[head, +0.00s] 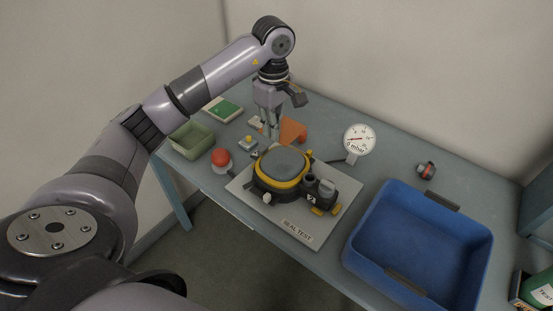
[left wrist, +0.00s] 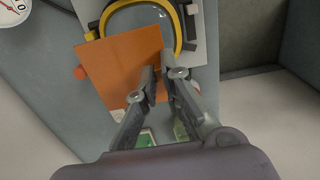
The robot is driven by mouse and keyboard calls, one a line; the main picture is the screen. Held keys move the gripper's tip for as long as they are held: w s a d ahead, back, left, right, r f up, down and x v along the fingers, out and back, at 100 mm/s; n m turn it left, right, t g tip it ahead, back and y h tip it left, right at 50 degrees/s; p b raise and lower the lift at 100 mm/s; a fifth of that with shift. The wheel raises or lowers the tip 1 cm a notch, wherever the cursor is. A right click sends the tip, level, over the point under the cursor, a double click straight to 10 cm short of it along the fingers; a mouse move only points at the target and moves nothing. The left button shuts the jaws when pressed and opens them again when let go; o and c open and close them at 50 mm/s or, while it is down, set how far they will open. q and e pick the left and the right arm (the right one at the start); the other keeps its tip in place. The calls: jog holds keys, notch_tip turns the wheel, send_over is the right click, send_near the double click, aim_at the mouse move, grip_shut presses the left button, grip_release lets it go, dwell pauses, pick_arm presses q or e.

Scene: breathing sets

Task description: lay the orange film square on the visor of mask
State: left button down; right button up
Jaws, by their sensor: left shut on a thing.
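The mask (head: 283,165), with a grey visor and a yellow rim, lies on a plate marked SEAL TEST (head: 301,228). Its yellow rim arcs at the top of the left wrist view (left wrist: 179,32). My left gripper (head: 271,133) points down just behind the mask and is shut on the orange film square (head: 293,130). In the left wrist view the film (left wrist: 118,60) spreads out from the fingertips (left wrist: 158,86) toward the mask and overlaps its near rim in the picture. The gap between film and mask cannot be judged. My right gripper is not in view.
A pressure gauge (head: 360,140) stands right of the mask, and a blue crate (head: 447,205) is at the table's right. A red-topped knob (head: 221,157), a green bin (head: 192,140) and a green-and-white pad (head: 222,108) are on the left. The table's back right is mostly clear.

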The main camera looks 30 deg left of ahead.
pick_arm(q)
jog(key=p, duration=0.2)
send_over(275, 168)
notch_tip(275, 168, down, 7)
jog(key=shift+r, duration=0.1)
notch_tip(275, 168, down, 4)
jog(key=shift+r+p, duration=0.25)
jog(key=shift+p, duration=0.2)
jog(key=shift+a+f, duration=0.1)
jog(key=shift+f, duration=0.45)
jog(key=c, duration=1.7)
grip_release()
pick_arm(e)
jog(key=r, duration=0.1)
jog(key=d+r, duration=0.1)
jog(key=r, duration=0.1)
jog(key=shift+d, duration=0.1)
